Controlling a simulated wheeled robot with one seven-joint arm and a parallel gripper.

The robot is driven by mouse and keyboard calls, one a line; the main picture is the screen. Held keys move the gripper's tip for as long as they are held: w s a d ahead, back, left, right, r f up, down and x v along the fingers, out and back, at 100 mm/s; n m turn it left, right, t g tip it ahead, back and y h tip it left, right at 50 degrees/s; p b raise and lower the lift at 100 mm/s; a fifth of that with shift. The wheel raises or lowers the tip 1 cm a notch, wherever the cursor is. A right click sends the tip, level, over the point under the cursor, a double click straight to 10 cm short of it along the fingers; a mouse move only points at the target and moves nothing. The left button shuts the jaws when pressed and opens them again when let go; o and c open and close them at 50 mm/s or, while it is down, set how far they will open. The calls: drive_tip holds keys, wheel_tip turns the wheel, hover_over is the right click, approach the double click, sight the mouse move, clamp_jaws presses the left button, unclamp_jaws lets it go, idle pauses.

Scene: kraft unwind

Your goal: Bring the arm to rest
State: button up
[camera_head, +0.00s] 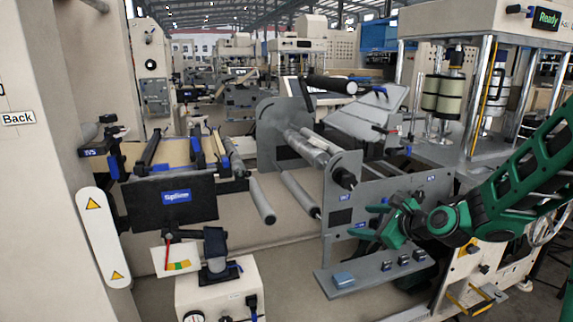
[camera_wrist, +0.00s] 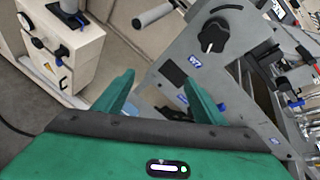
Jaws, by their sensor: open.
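My gripper (camera_head: 378,222) is at the end of my green arm, which reaches in from the right in the head view. It is in front of the grey machine side plate (camera_head: 341,205). In the wrist view my gripper (camera_wrist: 160,88) shows two green fingers spread apart with nothing between them. The side plate with a black knob (camera_wrist: 212,36) lies beyond the fingers there. I cannot tell the exact gap between fingers and plate.
A grey shelf (camera_head: 375,276) with small switches sits below my gripper. A cream box with a gauge (camera_head: 216,295) stands at the lower left. Metal rollers (camera_head: 262,200) stick out left of the plate. A press with a Ready display (camera_head: 546,17) stands at the right.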

drive_tip(key=s+d+f+n+g+h, duration=0.1)
drive_tip(key=s+d+n+g+h, duration=0.2)
drive_tip(key=s+d+n, duration=0.5)
drive_tip(key=s+d+f+n+g+h, duration=0.1)
drive_tip(key=s+d+n+g+h, duration=0.25)
drive_tip(key=s, duration=0.85)
drive_tip(key=s+d+r+n+g, duration=0.1)
drive_tip(key=s+d+n+g, duration=0.1)
drive_tip(key=s, duration=0.8)
drive_tip(key=s+d+r+n+g, duration=0.1)
drive_tip(key=s+n, duration=0.4)
drive_tip(key=s, duration=0.5)
drive_tip(key=shift+d+r+g+y, duration=0.3)
drive_tip(key=shift+d+g+y, duration=0.15)
drive_tip(key=shift+d+g, duration=0.6)
drive_tip(key=shift+d, duration=0.2)
drive_tip(key=shift+w+f, duration=0.25)
drive_tip(key=shift+w, duration=0.35)
